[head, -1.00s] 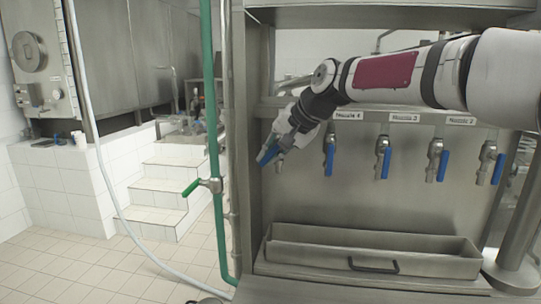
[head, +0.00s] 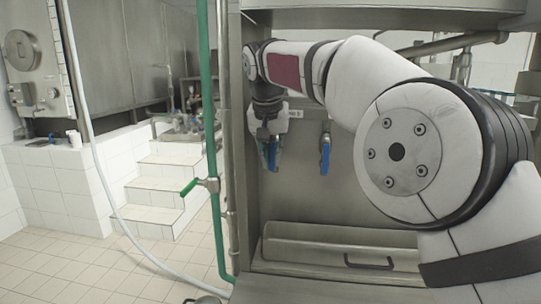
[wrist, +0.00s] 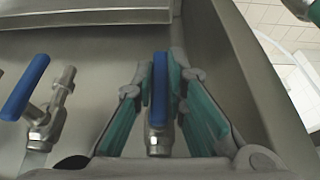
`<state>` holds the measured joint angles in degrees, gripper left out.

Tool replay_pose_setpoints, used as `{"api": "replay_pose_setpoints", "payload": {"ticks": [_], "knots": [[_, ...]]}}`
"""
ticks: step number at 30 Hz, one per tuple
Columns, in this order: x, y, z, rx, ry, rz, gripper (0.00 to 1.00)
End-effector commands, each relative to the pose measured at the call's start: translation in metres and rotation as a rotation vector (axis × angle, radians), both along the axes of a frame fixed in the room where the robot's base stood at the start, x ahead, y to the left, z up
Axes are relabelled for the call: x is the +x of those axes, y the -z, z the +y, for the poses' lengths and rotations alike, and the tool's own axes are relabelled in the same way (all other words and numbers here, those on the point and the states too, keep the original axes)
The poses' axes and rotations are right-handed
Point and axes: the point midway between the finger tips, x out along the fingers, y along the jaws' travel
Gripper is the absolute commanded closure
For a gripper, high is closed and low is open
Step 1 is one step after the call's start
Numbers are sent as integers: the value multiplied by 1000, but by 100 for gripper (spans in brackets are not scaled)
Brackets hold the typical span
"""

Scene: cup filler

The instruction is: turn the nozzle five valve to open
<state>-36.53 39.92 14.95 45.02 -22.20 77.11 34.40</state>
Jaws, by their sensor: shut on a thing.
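The nozzle five valve is the leftmost on the steel panel. Its blue handle (wrist: 160,88) stands between my fingers in the wrist view, with its metal body (wrist: 158,140) below. The handle lies along the line of the valve body there. My gripper (wrist: 162,75) is shut on this handle, with green pads on either side. In the head view my gripper (head: 270,156) points down at the valve, and the fingers and wrist hide most of it. The spout is hidden behind the handle in the wrist view.
The neighbouring valve (head: 325,148) hangs close on the right; its blue handle (wrist: 25,87) shows at left in the wrist view. A steel trough (head: 340,238) lies below. A frame post and green pipe (head: 211,130) stand to the left. My arm hides the other valves.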

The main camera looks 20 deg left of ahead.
Motion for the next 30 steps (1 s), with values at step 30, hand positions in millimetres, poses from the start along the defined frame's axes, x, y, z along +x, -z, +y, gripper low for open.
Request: {"api": "replay_pose_setpoints", "payload": {"ticks": [30], "knots": [[-2,-6,-1,-14,-1,-2,68]]}}
